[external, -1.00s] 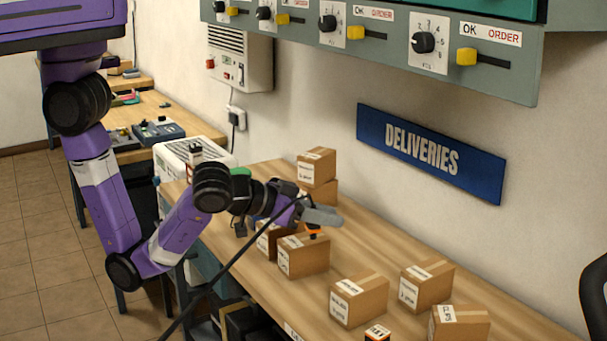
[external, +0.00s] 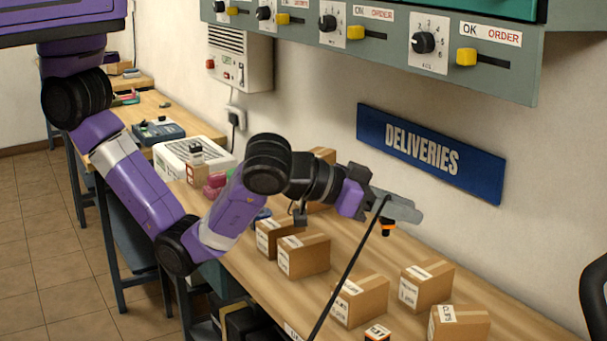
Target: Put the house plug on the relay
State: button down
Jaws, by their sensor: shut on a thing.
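My gripper (external: 402,208) is in the air over the right part of the wooden bench, in front of the blue sign. It is shut on a small black plug with an orange band (external: 388,228), which I take to be the house plug. The plug hangs just below the jaws. A black cable (external: 347,270) runs from the gripper down past the bench's front edge. A small dark block with an orange band and a white numbered label (external: 377,333) stands at the bottom edge, partly cut off. I cannot tell for sure whether it is the relay.
Several cardboard boxes (external: 304,256) stand along the bench, some below my gripper (external: 427,286). A blue DELIVERIES sign (external: 430,155) is on the wall behind. A grey control panel (external: 385,60) overhangs above. The bench between the boxes and wall looks clear.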

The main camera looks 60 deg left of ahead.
notch_tip(320, 180, down, 21)
jog(key=p, duration=0.1)
jog(key=shift+r, duration=0.15)
jog(key=shift+d, duration=0.1)
dwell(0.3)
jog(key=c, duration=1.6)
grip_release()
jog(key=o, duration=0.5)
jog(key=shift+s+r, duration=0.1)
jog(key=shift+s, duration=0.2)
jog(key=b+v, duration=0.1)
jog(key=v, duration=1)
jog(key=shift+s, duration=0.1)
jog(key=shift+r, duration=0.1)
